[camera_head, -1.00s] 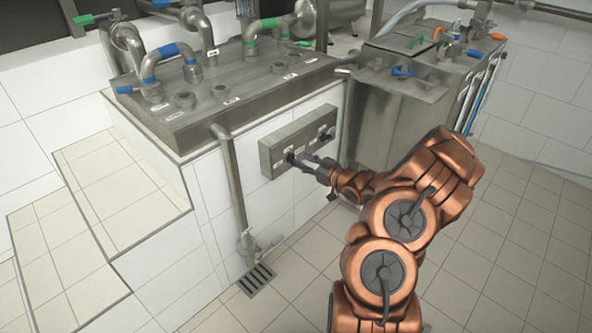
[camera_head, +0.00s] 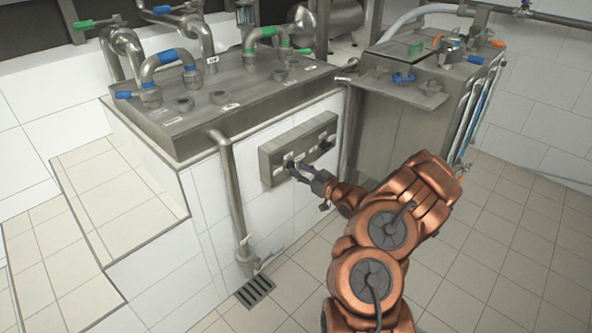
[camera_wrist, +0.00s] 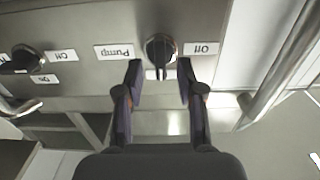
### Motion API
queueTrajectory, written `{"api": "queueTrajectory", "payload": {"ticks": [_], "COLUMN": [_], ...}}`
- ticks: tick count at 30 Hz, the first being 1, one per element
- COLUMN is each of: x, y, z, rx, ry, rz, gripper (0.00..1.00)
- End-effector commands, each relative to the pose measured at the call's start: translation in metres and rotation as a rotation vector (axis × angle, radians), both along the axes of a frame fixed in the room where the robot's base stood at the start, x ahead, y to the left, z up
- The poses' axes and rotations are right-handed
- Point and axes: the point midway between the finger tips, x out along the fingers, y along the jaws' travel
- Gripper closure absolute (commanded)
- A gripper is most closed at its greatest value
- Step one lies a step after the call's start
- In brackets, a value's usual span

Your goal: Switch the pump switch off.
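The pump switch (camera_wrist: 158,47) is a dark round knob on a grey metal box. In the wrist view, which is upside down, it sits between a "Pump" label (camera_wrist: 115,51) and an "Off" label (camera_wrist: 202,48). Its handle points down in that picture, toward my gripper. My gripper (camera_wrist: 160,70) is open, one fingertip on each side of the knob's lower part, with a gap to each side. I cannot tell whether the fingers reach around the handle. In the head view my gripper (camera_head: 293,168) is at the left knob of the switch box (camera_head: 305,136).
A second black knob (camera_wrist: 22,60) with its own labels sits on the same box. A vertical pipe (camera_head: 230,185) stands left of the box, above a floor drain (camera_head: 255,290). A steel cabinet (camera_head: 385,125) stands to the right. Tiled floor (camera_head: 490,260) is free at the right.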

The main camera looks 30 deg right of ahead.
Motion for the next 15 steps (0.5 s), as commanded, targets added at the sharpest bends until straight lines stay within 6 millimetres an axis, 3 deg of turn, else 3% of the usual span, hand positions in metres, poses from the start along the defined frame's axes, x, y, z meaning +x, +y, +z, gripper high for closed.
{"api": "queueTrajectory", "payload": {"ticks": [6,15], "x": [0.015,0.02], "y": [0.005,0.005], "z": [-0.001,0.0], "rx": [0.0,0.001], "ry": [0.001,0.001], "rz": [0.003,0.001], "gripper": [0.62,0.62]}}
